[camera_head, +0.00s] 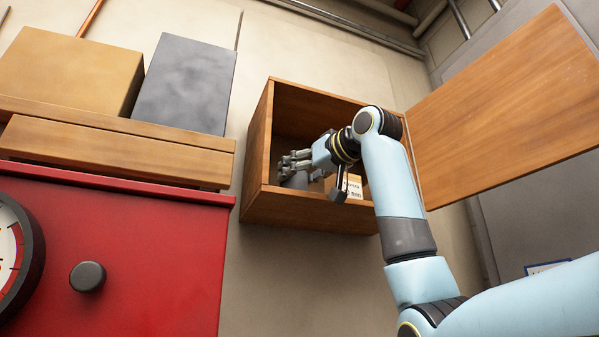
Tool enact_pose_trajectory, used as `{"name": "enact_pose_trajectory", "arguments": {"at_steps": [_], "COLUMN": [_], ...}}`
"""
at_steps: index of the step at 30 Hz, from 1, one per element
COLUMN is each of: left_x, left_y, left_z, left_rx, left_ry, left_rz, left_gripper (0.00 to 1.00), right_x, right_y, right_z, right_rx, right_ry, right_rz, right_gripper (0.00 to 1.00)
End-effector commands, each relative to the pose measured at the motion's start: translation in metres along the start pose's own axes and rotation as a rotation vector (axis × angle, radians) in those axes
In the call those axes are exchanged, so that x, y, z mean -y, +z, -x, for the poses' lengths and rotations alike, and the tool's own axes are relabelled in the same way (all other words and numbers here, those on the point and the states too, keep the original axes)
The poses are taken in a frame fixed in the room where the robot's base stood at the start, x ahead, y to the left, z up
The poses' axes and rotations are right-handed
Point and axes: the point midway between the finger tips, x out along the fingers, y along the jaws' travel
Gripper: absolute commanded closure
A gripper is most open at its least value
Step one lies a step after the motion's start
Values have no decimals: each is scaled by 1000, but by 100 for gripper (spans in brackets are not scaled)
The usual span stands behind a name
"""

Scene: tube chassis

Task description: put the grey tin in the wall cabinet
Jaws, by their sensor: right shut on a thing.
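The wall cabinet (258,150) is an open wooden box on the wall, its door (510,100) swung wide to the right. My right gripper (287,165) reaches inside from the right and is shut on the grey tin (297,181). The tin is at the cabinet's left part, low near the floor board. The fingers and wrist hide part of it, and I cannot tell whether it touches the board. My left gripper is out of view.
A small tan box with a printed label (354,187) stands in the cabinet right of the tin, partly behind my gripper. A wooden shelf (120,150) holds a yellow box (65,72) and a grey box (185,85) at left. A red cabinet (150,260) stands below.

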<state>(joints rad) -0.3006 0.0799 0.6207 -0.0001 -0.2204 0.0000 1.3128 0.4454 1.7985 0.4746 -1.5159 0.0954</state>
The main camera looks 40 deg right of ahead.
Motion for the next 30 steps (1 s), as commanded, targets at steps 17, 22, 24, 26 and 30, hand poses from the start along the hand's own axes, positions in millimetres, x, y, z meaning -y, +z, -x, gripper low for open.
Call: {"name": "enact_pose_trajectory", "arguments": {"at_steps": [17,22,24,26,30], "left_x": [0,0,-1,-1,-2], "left_y": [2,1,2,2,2], "left_z": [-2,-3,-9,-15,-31], "left_rx": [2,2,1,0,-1], "left_ry": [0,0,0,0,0], "left_rz": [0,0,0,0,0], "left_gripper": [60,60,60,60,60], "right_x": [0,0,0,-1,-1], "right_y": [2,-1,0,2,3], "right_z": [0,4,14,26,58], "right_rx": [0,-3,-5,-5,-6], "right_ry": [0,0,0,2,2], "right_rz": [0,1,2,3,3], "right_gripper": [19,19,19,19,19]}}
